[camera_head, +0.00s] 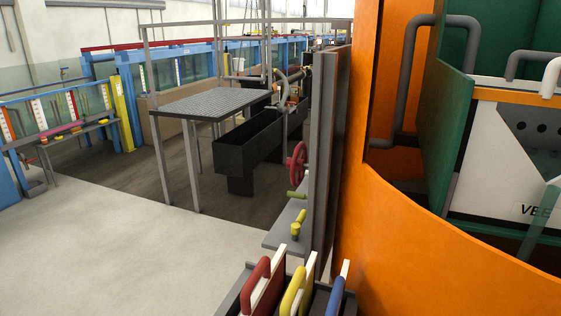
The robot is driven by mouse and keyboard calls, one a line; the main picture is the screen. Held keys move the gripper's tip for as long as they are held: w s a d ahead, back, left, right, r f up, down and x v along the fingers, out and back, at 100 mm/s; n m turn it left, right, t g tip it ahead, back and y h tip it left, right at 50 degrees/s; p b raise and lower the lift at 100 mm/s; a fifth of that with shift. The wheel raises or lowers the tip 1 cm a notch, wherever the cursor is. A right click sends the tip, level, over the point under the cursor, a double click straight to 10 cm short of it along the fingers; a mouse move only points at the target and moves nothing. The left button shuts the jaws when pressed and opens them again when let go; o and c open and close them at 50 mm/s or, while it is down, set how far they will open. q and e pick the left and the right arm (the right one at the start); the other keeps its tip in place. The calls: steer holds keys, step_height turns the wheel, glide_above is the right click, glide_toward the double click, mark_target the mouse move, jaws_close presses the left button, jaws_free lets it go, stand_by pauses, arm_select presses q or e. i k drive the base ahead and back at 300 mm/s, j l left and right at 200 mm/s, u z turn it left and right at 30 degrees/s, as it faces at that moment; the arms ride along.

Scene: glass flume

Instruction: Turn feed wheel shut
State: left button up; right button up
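A red handwheel (297,163) stands edge-on to me at the left side of a tall grey upright panel (323,150), near the middle of the view. I cannot tell from here whether it is the feed wheel or how far it is turned. A grey curved, wheel-like part (283,90) shows farther back above a black trough (250,140). Below the red handwheel, yellow-green handles (298,223) sit over a grey shelf (284,232). Neither of my grippers is in view, and nothing is seen touching the handwheel.
A large orange housing (420,240) fills the right side, with a green panel (440,120) above. A rack with red (255,285), yellow (293,290) and blue (335,297) handles stands front centre. A raised grating platform (210,103) stands behind. Pale floor (120,250) at left is clear.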

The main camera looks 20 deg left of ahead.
mark_target(293, 164)
steer(key=j, duration=0.55)
steer(key=j+z, duration=0.15)
steer(key=j, duration=0.4)
steer(key=k+j, duration=0.15)
steer(key=j, duration=0.4)
steer(key=j+z, duration=0.15)
steer(key=j, duration=0.4)
steer(key=k+j, duration=0.15)
steer(key=j, duration=0.35)
steer(key=i+j+z, duration=0.15)
steer(key=j, duration=0.15)
